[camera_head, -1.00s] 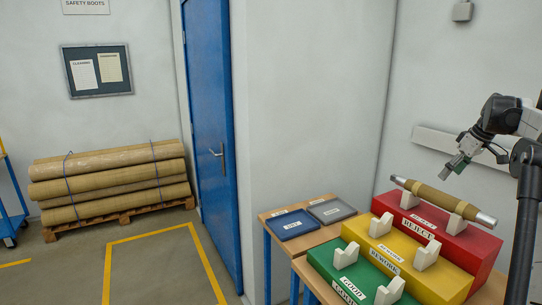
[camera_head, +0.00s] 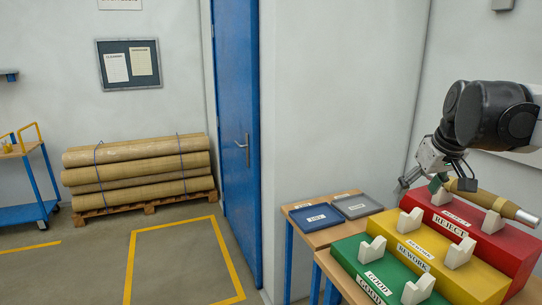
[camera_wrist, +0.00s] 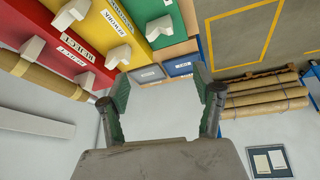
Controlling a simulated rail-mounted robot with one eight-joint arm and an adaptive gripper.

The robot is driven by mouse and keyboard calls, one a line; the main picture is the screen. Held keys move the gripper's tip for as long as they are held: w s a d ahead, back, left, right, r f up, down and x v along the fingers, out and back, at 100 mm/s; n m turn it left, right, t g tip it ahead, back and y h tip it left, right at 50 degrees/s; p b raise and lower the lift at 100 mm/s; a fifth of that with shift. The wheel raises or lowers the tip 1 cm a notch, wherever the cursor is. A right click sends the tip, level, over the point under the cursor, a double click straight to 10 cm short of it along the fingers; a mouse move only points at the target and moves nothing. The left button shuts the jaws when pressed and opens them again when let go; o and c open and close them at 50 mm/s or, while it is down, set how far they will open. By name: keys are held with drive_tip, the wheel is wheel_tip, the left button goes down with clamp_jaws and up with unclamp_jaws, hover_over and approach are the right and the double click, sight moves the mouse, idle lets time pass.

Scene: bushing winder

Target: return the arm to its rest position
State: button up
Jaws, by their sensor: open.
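My gripper (camera_head: 425,182) hangs from my dark wrist at the right of the head view, close to the left end of the bushing (camera_head: 490,200). In the wrist view my gripper (camera_wrist: 166,98) shows its two green-padded fingers spread wide with nothing between them. The brown bushing with metal ends rests on the white cradles of the red REJECT block (camera_head: 500,245). It also shows at the left of the wrist view (camera_wrist: 45,76), apart from the fingers. In the head view my gripper overlaps its left end.
The yellow REWORK block (camera_head: 437,262) and green GOOD block (camera_head: 370,275) have empty cradles. A blue tray (camera_head: 316,218) and grey tray (camera_head: 357,206) lie on a table beside them. A blue door (camera_head: 237,130), stacked brown rolls (camera_head: 138,165) and a cart (camera_head: 28,195) stand left.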

drive_tip(key=s+a+f+m+t+b, duration=0.1)
drive_tip(key=s+a+f+b, duration=0.1)
drive_tip(key=s+a+f, duration=0.5)
drive_tip(key=s+a+f+t+b, duration=0.1)
drive_tip(key=s+a+f, duration=0.6)
drive_tip(key=s+f, duration=0.3)
drive_tip(key=s, duration=0.4)
drive_tip(key=shift+s+f+m+b, duration=0.3)
drive_tip(key=shift+f+m+b, duration=0.05)
drive_tip(key=shift+m, duration=0.05)
drive_tip(key=shift+a, duration=0.1)
